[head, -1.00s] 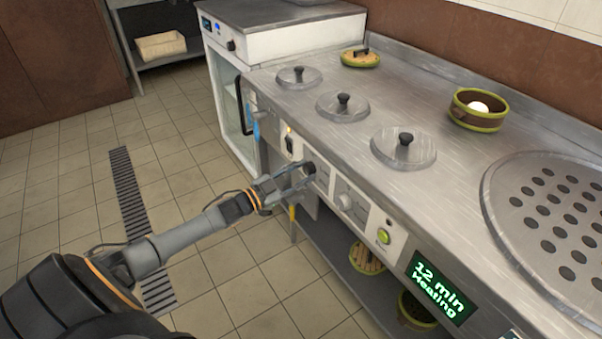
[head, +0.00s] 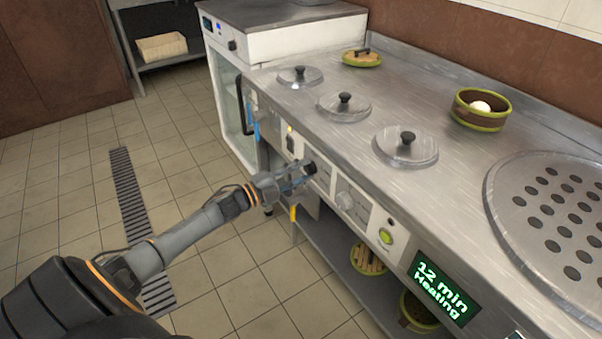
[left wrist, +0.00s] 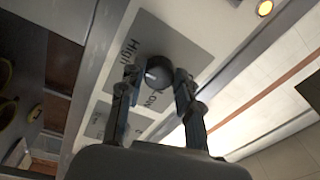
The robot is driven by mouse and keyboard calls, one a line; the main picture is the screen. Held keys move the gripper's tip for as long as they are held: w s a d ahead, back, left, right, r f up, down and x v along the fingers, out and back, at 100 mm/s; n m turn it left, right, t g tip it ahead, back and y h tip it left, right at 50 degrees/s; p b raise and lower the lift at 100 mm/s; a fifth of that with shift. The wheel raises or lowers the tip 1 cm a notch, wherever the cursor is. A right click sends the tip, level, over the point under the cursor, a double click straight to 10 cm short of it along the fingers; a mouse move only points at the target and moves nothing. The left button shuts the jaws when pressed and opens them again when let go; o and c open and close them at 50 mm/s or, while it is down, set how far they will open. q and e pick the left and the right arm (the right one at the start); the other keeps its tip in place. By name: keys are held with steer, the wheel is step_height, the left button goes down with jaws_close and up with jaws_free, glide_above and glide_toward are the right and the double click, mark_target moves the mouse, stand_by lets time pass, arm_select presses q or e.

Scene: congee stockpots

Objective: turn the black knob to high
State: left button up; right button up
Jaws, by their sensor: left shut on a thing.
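The black knob (head: 311,168) sits on the light control panel on the front of the steel counter. In the left wrist view the round knob (left wrist: 158,72) has a white mark on its left part. The word "High" shows to its left and "Low" just below it. My left gripper (head: 306,172) is at the panel, shut on the black knob. In the left wrist view the fingers of the left gripper (left wrist: 157,78) stand on either side of the knob. In the head view the fingers partly cover it. My right gripper is not in view.
A black switch (head: 290,142) is to the left. Lidded wells and a green-rimmed pot (head: 481,108) are on the counter top.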

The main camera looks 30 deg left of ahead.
arm_select(q)
steer(key=shift+m, duration=0.6)
steer(key=o, duration=1.2)
steer(key=shift+c, duration=0.2)
steer(key=v, duration=1.2)
